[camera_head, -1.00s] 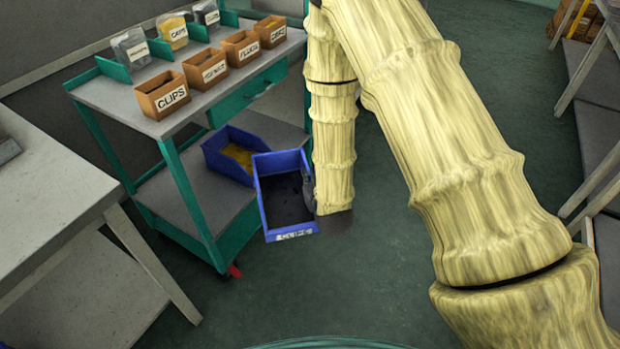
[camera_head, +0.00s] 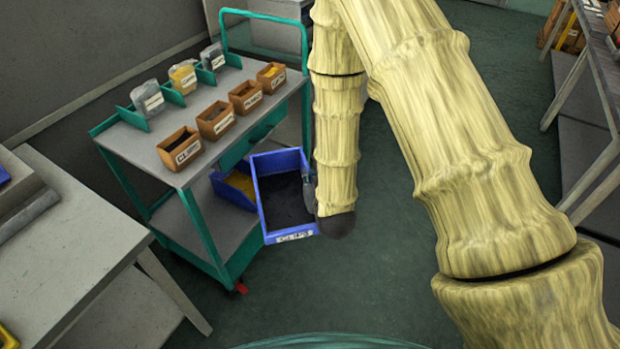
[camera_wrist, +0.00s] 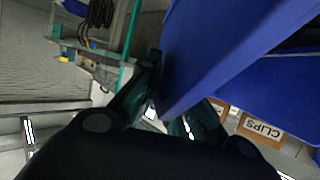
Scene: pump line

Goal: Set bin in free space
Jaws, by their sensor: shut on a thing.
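A second blue bin (camera_head: 236,188) with yellow contents sits on the cart's lower shelf, partly hidden behind the held bin.
The green cart (camera_head: 140,148) carries several brown boxes, one a CLIPS box (camera_head: 180,148), and clear bags on its top. A grey table (camera_head: 85,225) stands at the left. A rack (camera_head: 590,100) stands at the right. The lower shelf's front part (camera_head: 190,230) is bare.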

